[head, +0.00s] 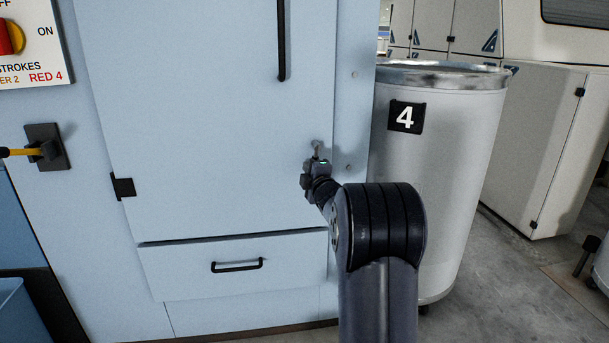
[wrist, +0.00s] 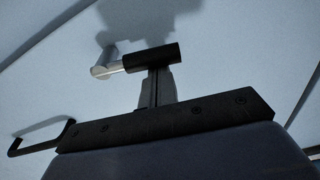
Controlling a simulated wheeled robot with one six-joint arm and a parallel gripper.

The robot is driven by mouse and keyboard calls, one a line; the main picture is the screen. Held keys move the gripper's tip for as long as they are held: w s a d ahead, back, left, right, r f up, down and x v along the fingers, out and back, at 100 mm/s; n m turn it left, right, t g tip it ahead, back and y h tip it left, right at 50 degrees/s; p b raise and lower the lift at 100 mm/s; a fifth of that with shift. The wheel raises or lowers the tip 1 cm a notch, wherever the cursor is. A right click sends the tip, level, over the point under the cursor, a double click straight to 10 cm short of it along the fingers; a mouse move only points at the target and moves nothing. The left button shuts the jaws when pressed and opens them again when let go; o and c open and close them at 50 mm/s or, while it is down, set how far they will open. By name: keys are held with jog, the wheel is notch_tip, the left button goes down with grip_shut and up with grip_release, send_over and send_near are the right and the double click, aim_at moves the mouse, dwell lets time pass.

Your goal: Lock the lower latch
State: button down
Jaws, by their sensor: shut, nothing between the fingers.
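The lower latch (wrist: 104,70) is on the pale blue door (head: 205,110), near its right edge. In the wrist view it has a silver round pivot, with a lever ending in a black grip (wrist: 153,57) to the right. In the head view only a small grey part of the latch (head: 317,146) shows above my gripper. My gripper (head: 318,162) is at the latch; in the wrist view its fingers (wrist: 155,85) are shut together, empty, just below the black grip. I cannot tell whether they touch it.
A long black door handle (head: 282,40) is above. Below is a drawer (head: 190,275) with a black pull (head: 237,265). A white can marked 4 (head: 445,170) stands close on the right of my arm. A yellow-handled lever (head: 42,148) is at far left.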

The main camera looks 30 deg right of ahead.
jog(key=shift+s+d+f+n+b, duration=0.2)
jog(key=shift+d+n+b, duration=0.25)
jog(key=shift+n, duration=0.45)
jog(key=a, duration=0.1)
jog(key=w+a+b, duration=0.1)
jog(key=a+b, duration=0.1)
jog(key=shift+w+a, duration=0.3)
jog(key=shift+a, duration=0.05)
jog(key=s+a+p, duration=0.1)
jog(key=s, duration=0.8)
jog(key=shift+s, duration=0.3)
